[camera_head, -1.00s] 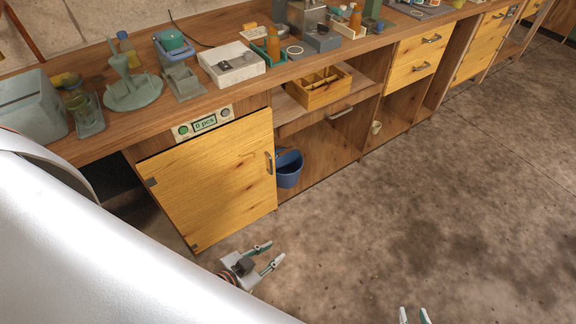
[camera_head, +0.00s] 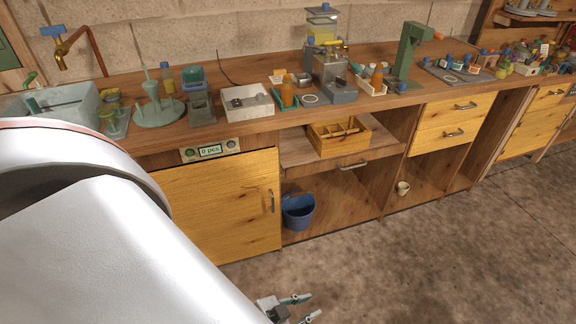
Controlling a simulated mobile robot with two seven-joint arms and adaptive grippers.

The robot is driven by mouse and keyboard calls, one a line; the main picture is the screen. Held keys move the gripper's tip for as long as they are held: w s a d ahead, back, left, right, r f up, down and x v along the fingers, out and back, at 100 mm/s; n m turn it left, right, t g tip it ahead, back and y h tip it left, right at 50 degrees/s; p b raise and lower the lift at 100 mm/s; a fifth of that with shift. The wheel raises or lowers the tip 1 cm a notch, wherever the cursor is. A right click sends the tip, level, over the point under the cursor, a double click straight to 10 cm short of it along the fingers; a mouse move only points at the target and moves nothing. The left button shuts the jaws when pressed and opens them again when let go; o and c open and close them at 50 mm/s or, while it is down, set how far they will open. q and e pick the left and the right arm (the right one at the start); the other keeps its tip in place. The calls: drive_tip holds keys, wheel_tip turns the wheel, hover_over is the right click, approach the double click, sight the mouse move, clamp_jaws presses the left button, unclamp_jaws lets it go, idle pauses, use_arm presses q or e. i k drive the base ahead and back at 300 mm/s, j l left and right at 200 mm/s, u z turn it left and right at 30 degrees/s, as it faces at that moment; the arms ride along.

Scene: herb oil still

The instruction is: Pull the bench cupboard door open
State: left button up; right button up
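The bench cupboard door (camera_head: 222,208) is a yellow wooden panel at the left of the bench front, and it looks shut. Its grey upright handle (camera_head: 271,201) is near the door's right edge. My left gripper (camera_head: 304,307) is at the bottom of the view, low over the floor, below and in front of the door, apart from the handle. Its two fingers are spread with nothing between them. My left arm hides the lower left of the door. My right gripper does not show.
Right of the door is an open bay with a blue bucket (camera_head: 298,211) and a shelf holding a wooden crate (camera_head: 338,140). A small display panel (camera_head: 210,150) sits above the door. The bench top is crowded with equipment. The concrete floor (camera_head: 440,260) is clear.

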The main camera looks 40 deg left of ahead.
sight(229, 207)
drive_tip(key=i+l, duration=0.1)
drive_tip(key=l, duration=0.2)
drive_tip(key=i+l, duration=0.1)
drive_tip(key=l, duration=0.25)
drive_tip(key=i+l, duration=0.1)
drive_tip(key=l, duration=0.2)
drive_tip(key=i+u, duration=0.15)
drive_tip(key=u, duration=1.2)
drive_tip(key=i+u, duration=0.1)
drive_tip(key=i, duration=0.25)
